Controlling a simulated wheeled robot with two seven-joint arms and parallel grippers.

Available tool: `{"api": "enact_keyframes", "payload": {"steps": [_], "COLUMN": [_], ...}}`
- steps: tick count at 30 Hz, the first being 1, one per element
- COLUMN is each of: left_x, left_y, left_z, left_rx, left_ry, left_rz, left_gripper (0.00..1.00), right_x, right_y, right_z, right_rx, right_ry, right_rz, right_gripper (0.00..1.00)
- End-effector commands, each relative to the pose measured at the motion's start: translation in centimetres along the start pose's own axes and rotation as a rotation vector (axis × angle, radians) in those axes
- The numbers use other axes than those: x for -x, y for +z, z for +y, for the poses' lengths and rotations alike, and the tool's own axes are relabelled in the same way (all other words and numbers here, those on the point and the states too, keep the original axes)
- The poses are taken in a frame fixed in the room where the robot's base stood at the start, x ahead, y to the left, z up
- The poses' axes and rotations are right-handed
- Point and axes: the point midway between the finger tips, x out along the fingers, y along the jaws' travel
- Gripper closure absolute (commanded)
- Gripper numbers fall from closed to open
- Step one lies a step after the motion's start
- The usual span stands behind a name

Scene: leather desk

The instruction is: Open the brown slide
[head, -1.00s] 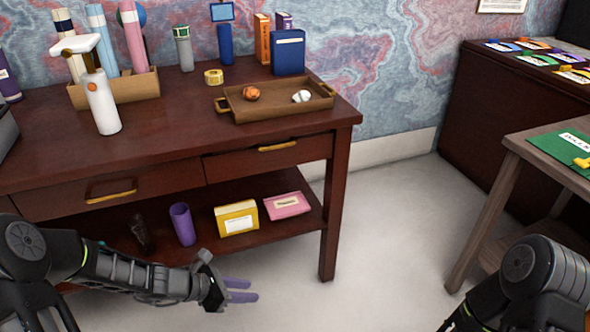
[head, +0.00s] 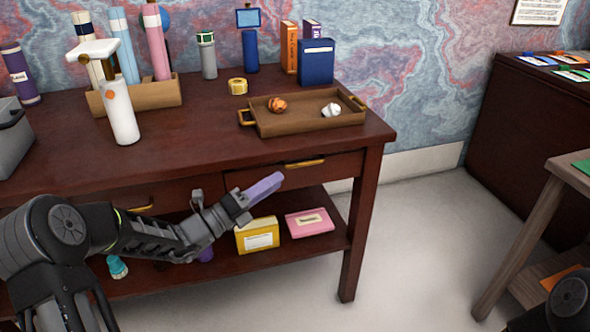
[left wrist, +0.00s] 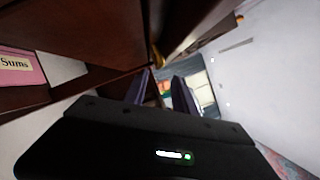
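The dark brown desk (head: 190,150) has two drawer fronts with gold handles. The right drawer (head: 338,166) looks shut; its gold handle (head: 305,163) is in plain view. The left drawer is partly hidden behind my left arm, with its gold handle (head: 140,207) showing. My left gripper (head: 268,186) is in front of the right drawer, its purple fingers pointing up and right, a little below and left of that handle. In the left wrist view the fingers (left wrist: 160,92) stand apart with nothing between them, and a gold handle (left wrist: 156,57) shows beyond them. My right gripper is out of view.
On the desk top are a wooden tray (head: 262,127) with two small objects, a white spray bottle (head: 121,115) and several books.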

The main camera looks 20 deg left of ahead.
Motion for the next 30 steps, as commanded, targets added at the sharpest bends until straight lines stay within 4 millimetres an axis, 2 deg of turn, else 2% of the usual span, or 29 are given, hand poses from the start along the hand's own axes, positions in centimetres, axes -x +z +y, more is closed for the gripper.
{"api": "enact_keyframes", "payload": {"steps": [12, 15, 25, 30], "left_x": [-5.9, -6.8, -7.2, -7.2], "left_y": [-0.2, -0.1, -0.1, -0.1], "left_z": [0.1, 0.1, 0.0, 0.0], "left_rx": [-0.001, -0.001, 0.0, 0.0], "left_ry": [-0.002, 0.0, 0.0, 0.001], "left_rz": [0.002, 0.001, 0.0, 0.001], "left_gripper": [0.68, 0.68, 0.68, 0.81], "right_x": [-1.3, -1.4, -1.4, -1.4], "right_y": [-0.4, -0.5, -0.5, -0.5], "right_z": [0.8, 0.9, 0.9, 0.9], "right_rx": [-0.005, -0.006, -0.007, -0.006], "right_ry": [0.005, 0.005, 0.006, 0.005], "right_rz": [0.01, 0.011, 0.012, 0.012], "right_gripper": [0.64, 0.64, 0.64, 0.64]}}
